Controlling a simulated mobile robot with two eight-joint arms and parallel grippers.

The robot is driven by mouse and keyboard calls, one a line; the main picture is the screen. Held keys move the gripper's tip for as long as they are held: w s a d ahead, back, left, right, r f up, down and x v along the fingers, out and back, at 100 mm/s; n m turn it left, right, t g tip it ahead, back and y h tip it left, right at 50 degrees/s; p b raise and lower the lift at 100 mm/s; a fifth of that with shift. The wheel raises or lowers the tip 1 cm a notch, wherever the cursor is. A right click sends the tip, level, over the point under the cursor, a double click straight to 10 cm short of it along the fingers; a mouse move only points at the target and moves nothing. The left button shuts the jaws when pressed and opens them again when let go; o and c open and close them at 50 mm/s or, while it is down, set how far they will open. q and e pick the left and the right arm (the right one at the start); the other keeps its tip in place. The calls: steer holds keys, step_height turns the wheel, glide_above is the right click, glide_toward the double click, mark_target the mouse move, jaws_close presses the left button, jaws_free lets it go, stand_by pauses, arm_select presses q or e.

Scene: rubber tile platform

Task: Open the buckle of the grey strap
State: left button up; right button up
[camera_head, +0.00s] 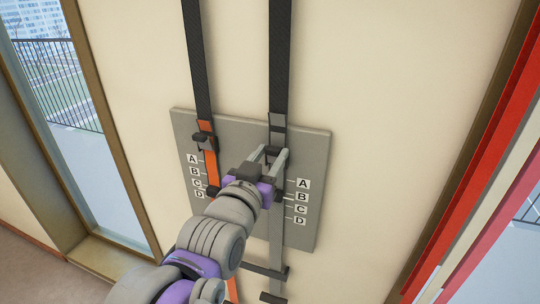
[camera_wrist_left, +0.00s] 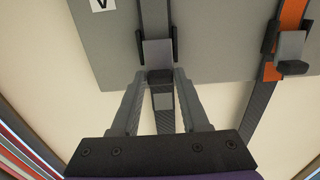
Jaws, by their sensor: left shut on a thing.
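The grey strap (camera_head: 275,238) hangs down the right half of a grey board, below a black webbing strap. Its buckle (camera_head: 277,138) has dark side parts, and in the wrist view it shows as a grey plate (camera_wrist_left: 157,53) with a black tab (camera_wrist_left: 160,76) at its end. My left gripper (camera_head: 274,156) reaches the buckle from below left. In the wrist view my left gripper (camera_wrist_left: 160,80) has one finger on each side of the black tab and is shut on it. The gripper partly hides the buckle in the head view. My right gripper is not in view.
The grey board (camera_head: 235,135) on the cream wall carries letter labels A to D in two columns. An orange strap (camera_head: 205,128) with its own dark buckle (camera_head: 203,142) hangs close to the left. Dark bars (camera_head: 266,271) cross the grey strap lower down. Windows flank the wall.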

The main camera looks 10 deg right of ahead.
arm_select(q)
jaws_close()
